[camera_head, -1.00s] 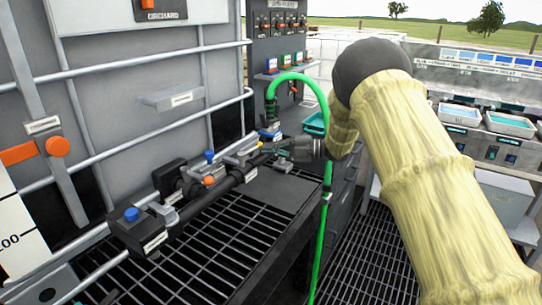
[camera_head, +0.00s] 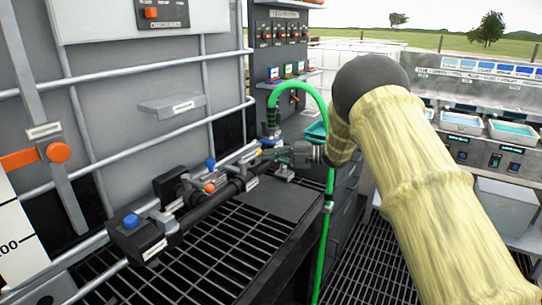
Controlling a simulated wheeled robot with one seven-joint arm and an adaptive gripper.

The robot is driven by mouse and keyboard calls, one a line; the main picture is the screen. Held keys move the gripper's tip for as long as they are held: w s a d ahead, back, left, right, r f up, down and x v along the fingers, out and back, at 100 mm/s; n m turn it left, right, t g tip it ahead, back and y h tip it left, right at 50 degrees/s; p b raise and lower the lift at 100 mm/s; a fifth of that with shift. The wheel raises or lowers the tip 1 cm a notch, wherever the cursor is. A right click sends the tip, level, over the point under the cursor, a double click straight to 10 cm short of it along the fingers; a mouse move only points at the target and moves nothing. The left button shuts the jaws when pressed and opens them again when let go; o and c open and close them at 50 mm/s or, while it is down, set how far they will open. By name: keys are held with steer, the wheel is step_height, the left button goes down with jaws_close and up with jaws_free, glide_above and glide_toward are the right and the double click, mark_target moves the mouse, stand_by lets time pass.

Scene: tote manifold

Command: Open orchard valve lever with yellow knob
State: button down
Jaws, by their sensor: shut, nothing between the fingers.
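The yellow knob (camera_head: 259,152) is small and sits at the far end of the black valve manifold, low along the front of the grey tote. My gripper (camera_head: 271,154) reaches in from the right, with its fingers pointing left. It is shut and empty, with its tips right beside the yellow knob. Whether they touch the knob is too small to tell. The lever under the knob is mostly hidden. A blue knob (camera_head: 210,162) and an orange knob (camera_head: 209,188) stand nearer on the same manifold.
A green hose (camera_head: 327,120) arches behind my gripper and hangs down past my wrist. A black valve block with a blue knob (camera_head: 131,221) is at the near end. Black grating (camera_head: 225,255) lies below the manifold. Tote frame bars run close behind it.

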steer(key=shift+a+r, duration=0.1)
steer(key=shift+a, duration=0.15)
steer(key=w+d+r+b, duration=0.1)
steer(key=w+d, duration=0.3)
steer(key=d, duration=0.7)
steer(key=shift+w+d, duration=0.15)
